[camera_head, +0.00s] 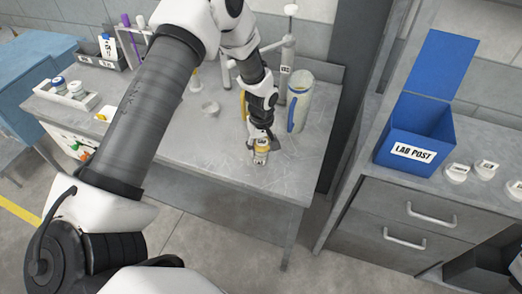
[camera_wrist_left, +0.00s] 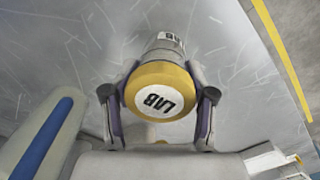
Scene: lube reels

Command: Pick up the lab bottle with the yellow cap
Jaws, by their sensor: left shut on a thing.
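The lab bottle with the yellow cap (camera_head: 261,155) stands on the grey table near its front right part. In the left wrist view its yellow cap (camera_wrist_left: 160,92) carries a white "LAB" label and faces the camera. My left gripper (camera_head: 263,141) comes down from above and is shut on the bottle, with one finger on each side of the cap. In the left wrist view the gripper (camera_wrist_left: 159,105) shows both fingers against the cap. The bottle's lower body is partly hidden behind the cap there. My right gripper is not in view.
A white and blue cylinder (camera_head: 299,101) stands close behind the gripper. A white tray with bottles (camera_head: 73,94) is at the table's far left. A blue "LAB POST" box (camera_head: 415,133) stands on the right counter.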

